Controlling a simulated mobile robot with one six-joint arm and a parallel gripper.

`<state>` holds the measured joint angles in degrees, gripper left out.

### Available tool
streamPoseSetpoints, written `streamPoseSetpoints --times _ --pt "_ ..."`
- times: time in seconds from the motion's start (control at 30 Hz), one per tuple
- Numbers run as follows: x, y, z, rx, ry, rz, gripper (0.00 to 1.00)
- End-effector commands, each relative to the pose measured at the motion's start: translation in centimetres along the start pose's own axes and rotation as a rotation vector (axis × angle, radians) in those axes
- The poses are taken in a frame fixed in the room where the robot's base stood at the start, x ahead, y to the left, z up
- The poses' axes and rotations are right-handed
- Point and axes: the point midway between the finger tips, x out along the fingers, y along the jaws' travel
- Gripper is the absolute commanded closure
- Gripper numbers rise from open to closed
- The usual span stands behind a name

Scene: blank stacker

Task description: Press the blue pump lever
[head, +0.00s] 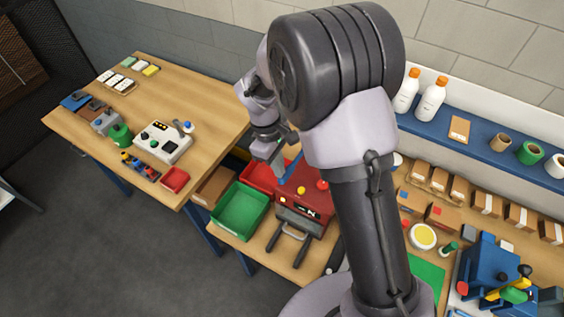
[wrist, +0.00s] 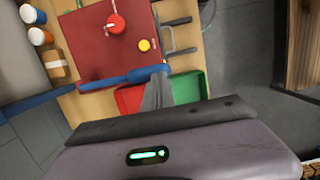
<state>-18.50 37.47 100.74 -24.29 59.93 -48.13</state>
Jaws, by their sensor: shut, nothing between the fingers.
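The blue pump lever (wrist: 95,85) runs across the wrist view as a long bar, its thicker end beside my fingertips. In the head view a short part of the lever (head: 292,172) shows next to my gripper (head: 280,178); my arm hides the rest. The lever is by the red machine (wrist: 90,45), which also shows in the head view (head: 313,207). In the wrist view my gripper (wrist: 158,82) is shut and empty, its fingertips at the lever's end. I cannot tell whether they touch it.
The machine has a red knob (wrist: 115,24) and a yellow button (wrist: 144,45). A green bin (head: 240,211) and a red bin (head: 262,178) stand left of it. Bottles (head: 431,101) stand on a blue shelf (head: 475,130) at right. Floor at the left (head: 100,240) is clear.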

Motion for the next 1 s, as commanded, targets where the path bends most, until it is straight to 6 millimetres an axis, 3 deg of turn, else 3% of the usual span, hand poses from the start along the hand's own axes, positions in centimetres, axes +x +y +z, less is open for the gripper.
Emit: streamPoseSetpoints --times 0.03,0.2,0.4,0.6,1.0 --pt "-1.8 0.0 0.0 0.000 0.005 0.005 1.00" --pt "-5.8 -0.3 -0.1 0.000 0.008 0.006 1.00" --pt "-9.3 -0.6 -0.1 0.000 0.006 0.005 1.00" --pt "-10.4 -0.6 -0.1 -0.001 0.006 0.006 1.00" --pt "-10.4 -0.6 -0.1 0.000 0.006 0.006 1.00"
